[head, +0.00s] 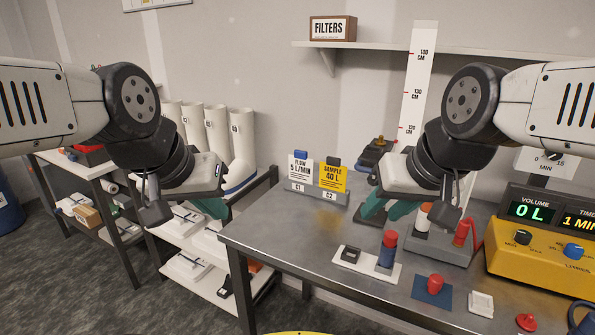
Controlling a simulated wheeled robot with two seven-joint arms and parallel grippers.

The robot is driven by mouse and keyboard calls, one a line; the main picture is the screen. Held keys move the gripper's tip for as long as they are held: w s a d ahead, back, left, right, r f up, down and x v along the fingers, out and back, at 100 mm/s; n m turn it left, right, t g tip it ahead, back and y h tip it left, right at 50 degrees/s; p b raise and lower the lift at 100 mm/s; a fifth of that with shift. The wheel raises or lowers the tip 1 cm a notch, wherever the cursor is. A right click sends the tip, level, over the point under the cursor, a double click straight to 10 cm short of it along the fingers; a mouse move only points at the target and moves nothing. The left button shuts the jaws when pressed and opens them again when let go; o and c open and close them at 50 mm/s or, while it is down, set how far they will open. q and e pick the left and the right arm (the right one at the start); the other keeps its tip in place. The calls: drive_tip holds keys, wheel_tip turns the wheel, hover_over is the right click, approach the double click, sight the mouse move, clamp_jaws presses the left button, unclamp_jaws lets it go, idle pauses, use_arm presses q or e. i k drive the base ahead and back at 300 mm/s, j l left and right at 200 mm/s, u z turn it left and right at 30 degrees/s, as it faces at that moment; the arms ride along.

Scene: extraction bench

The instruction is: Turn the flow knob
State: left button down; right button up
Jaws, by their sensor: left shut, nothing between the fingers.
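A yellow control box (520,272) stands at the right of the bench. It carries a black knob (523,237) with min and max marks and a blue knob (573,250) with litres lettering below. Which one is the flow knob is not clearly legible. Its dark display (530,210) reads volume 0 L and time 1 min. A white card (300,169) reads flow 5 L/min. My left gripper (214,210) is shut and empty, left of the bench. My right gripper (386,214) is open over the bench's back part, left of the box and apart from it.
A yellow sample 40 L card (333,175) stands beside the white one. A red-topped blue cylinder (387,252), a red button (435,283) on a blue plate and a tall scale (418,80) occupy the metal bench (300,255). Its front left is clear.

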sight(523, 237)
drive_tip(key=z, duration=1.9)
